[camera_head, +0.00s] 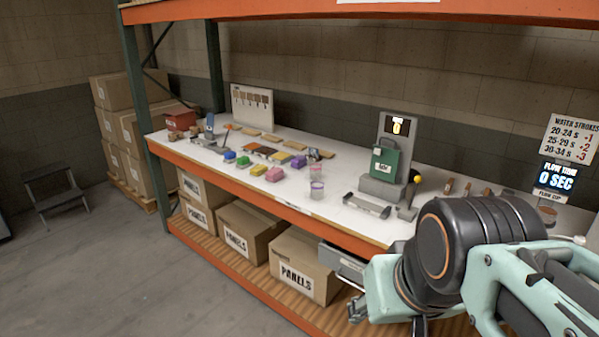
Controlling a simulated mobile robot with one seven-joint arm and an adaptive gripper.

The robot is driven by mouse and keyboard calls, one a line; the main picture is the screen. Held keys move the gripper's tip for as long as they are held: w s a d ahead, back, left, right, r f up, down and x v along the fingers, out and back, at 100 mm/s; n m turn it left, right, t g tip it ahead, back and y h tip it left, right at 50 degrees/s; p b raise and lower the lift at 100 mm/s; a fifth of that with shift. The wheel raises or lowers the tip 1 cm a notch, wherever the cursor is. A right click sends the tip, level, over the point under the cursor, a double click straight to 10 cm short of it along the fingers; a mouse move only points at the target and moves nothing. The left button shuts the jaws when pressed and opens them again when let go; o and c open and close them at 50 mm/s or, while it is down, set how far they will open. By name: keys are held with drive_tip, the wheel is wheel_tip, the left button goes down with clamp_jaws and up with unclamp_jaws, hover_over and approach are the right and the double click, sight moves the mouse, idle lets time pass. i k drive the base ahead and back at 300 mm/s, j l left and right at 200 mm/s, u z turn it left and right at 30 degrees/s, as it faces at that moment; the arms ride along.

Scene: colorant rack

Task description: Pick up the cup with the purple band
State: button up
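A clear cup with a purple band (317,189) stands upright on the white worktop (240,190), near its front edge and right of the coloured blocks. A second clear cup with a pinkish band (316,170) stands just behind it. My gripper (388,320) is at the bottom of the view, in front of the shelf and to the lower right of the purple-banded cup, well apart from it.
Several coloured blocks (274,174) lie left of the cups. Boxes (305,265) fill the lower shelf. An orange beam (280,222) edges the worktop.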

sight(317, 190)
drive_tip(key=i+j+z, duration=0.35)
drive_tip(key=i+j, duration=0.35)
drive_tip(key=i, duration=0.3)
drive_tip(key=i+j+z, duration=0.35)
drive_tip(key=i+j, duration=0.55)
